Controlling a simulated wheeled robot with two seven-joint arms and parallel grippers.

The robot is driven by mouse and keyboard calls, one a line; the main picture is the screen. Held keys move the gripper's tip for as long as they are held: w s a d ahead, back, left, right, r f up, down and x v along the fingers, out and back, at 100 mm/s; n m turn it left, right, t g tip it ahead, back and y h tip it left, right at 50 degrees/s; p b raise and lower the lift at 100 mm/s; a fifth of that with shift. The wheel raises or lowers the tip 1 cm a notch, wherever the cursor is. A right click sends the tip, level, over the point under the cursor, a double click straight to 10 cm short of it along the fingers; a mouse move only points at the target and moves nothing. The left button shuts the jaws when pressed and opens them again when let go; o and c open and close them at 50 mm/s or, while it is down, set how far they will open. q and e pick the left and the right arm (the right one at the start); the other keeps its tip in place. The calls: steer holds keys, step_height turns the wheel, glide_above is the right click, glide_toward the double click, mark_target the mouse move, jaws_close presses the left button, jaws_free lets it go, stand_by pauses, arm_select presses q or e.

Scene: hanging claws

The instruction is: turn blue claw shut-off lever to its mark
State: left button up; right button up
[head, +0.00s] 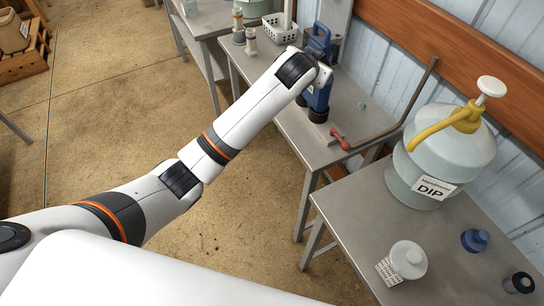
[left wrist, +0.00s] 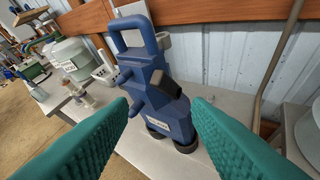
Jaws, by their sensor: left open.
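The blue claw (left wrist: 178,122) stands upright in the left wrist view, with a loop handle on top, a small label and dark round cups at its foot. A dark block-like lever (left wrist: 165,84) sticks out of its front; its mark cannot be made out. In the head view the claw (head: 320,38) is partly hidden behind my left wrist. My left gripper (left wrist: 158,105) has its two teal fingers spread, with the claw visible between and beyond them. Nothing is between the fingers; I cannot tell whether they touch the claw. My right gripper is not in view.
A grey bench (head: 345,110) holds a red-handled tool (head: 340,138) and a white basket (head: 280,27). A large DIP jug (head: 450,150) with a yellow pump and a white-lidded jar (head: 407,259) stand on the nearer table. A corrugated wall with a wooden rail runs behind.

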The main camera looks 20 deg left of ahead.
arm_select(q)
steer(key=w+f+n+t+h+b, duration=0.3)
steer(key=w+f+t+b, duration=0.35)
steer(key=b, duration=1.15)
steer(key=s+a+g, duration=0.1)
steer(key=s+a, duration=0.2)
steer(key=s, duration=1)
steer(key=s+a+f+g+y, duration=0.1)
steer(key=s+a+f+g, duration=0.1)
steer(key=s+f, duration=0.3)
steer(key=s+a+f+g+y, duration=0.1)
steer(key=s+f+g, duration=0.2)
steer(key=f, duration=0.7)
steer(key=shift+s+a+f+n+y+b, duration=0.3)
steer(key=shift+s+a+f+n+b, duration=0.1)
steer(key=shift+s, duration=0.55)
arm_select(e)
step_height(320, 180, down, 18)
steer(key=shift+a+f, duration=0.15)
arm_select(q)
steer(key=shift+w, duration=0.1)
steer(key=shift+c, duration=0.2)
